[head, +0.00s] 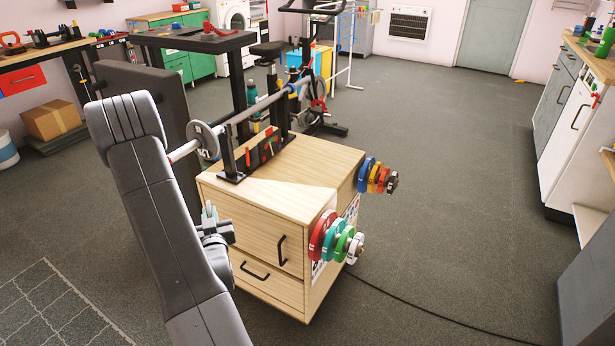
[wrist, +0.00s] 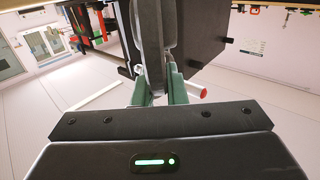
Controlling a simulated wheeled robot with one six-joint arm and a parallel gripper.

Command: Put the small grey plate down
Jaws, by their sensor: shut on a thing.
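My gripper (wrist: 158,88) shows in the wrist view with its green fingers shut on a dark grey plate (wrist: 152,45), seen nearly edge-on. In the head view my arm covers much of the left foreground, and only part of my gripper (head: 212,222) shows beside it, left of the wooden cabinet. I cannot make out the held plate clearly there. Whether it touches anything behind it is hard to tell.
The wooden cabinet (head: 290,180) carries a barbell (head: 245,115) in a rack on top. Coloured plates (head: 330,235) hang on a front peg, and more plates (head: 375,175) on a farther peg. A dark upright pad (head: 150,95) stands behind my arm. Floor at right is clear.

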